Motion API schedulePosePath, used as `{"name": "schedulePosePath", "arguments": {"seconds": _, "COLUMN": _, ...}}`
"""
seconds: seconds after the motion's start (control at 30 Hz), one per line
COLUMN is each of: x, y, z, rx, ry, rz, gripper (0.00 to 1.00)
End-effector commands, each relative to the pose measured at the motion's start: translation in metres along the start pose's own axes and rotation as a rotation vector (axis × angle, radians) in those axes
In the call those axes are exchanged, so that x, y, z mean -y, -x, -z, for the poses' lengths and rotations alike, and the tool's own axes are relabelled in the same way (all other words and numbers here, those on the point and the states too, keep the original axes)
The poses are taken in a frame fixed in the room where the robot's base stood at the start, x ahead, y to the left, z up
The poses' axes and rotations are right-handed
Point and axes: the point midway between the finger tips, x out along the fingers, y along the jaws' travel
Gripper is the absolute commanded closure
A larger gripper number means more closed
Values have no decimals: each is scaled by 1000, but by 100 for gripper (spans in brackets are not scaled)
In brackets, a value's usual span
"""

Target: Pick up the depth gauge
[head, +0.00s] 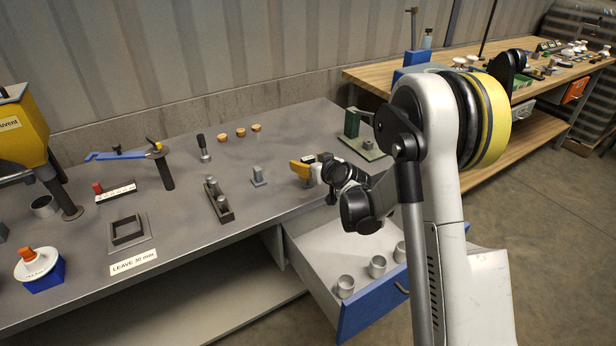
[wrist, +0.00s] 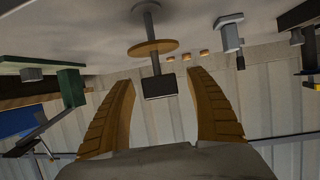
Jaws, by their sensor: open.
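The depth gauge appears to be the upright piece with a dark rectangular head (wrist: 159,86), a thin stem and an orange-brown disc (wrist: 153,47). The wrist view shows it upside down, standing from the bench. My gripper (wrist: 161,78) is open, with one tan finger on each side of the dark head and a visible gap to both. In the head view my gripper (head: 300,168) is low over the bench near its front edge.
Several corks (head: 240,133) sit behind. A green-based stand (head: 365,147) is at right. An open drawer (head: 367,310) with grey cups juts out below.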

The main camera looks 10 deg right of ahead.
Motion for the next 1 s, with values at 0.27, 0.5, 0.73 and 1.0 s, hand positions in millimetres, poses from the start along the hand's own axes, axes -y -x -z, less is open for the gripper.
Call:
{"name": "schedulePosePath", "arguments": {"seconds": 0.27, "x": 0, "y": 0, "z": 0, "rx": 0, "ry": 0, "rz": 0, "gripper": 98}}
{"name": "schedulePosePath", "arguments": {"seconds": 0.5, "x": 0, "y": 0, "z": 0, "rx": 0, "ry": 0, "rz": 0, "gripper": 100}}
{"name": "schedulePosePath", "arguments": {"seconds": 0.73, "x": 0, "y": 2, "z": 4, "rx": 0, "ry": 0, "rz": 0, "gripper": 100}}
{"name": "schedulePosePath", "arguments": {"seconds": 1.0, "x": 0, "y": 17, "z": 41, "rx": 0, "ry": 0, "rz": 0, "gripper": 100}}
